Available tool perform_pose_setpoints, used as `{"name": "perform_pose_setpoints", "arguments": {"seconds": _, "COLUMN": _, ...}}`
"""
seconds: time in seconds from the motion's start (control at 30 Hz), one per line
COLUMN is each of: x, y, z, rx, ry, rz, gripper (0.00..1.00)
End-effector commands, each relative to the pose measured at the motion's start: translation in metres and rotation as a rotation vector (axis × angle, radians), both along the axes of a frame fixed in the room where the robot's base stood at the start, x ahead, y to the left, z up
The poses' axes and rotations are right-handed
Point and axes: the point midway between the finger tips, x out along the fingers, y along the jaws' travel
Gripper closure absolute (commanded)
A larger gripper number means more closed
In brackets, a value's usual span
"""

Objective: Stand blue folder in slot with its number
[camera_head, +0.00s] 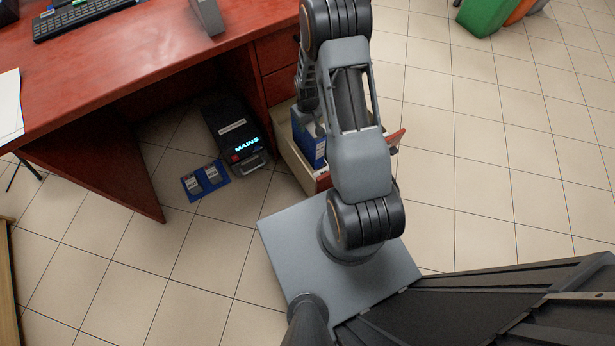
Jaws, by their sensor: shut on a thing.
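A blue folder (308,146), partly seen, stands at the open drawer (284,153) under the right end of the red desk. My arm covers its right side. No number can be read on it, and no slot can be made out. My arm rises from my base and folds back down toward the drawer. My gripper is hidden behind my own arm links, so its fingers and its hold on the folder do not show.
A black box (232,134) with a lit "MAINS" display stands on the floor under the red desk (150,62). A blue mat (197,191) with grey items lies beside it. Green and orange bins (488,14) stand at the top right. Tiled floor at right is clear.

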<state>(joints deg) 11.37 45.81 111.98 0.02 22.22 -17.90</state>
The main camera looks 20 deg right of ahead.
Motion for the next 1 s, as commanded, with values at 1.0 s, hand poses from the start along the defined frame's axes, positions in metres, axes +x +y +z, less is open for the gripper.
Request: {"name": "perform_pose_setpoints", "arguments": {"seconds": 1.0, "x": 0.000, "y": 0.000, "z": -0.138, "rx": 0.000, "ry": 0.000, "rz": 0.001, "gripper": 1.00}}
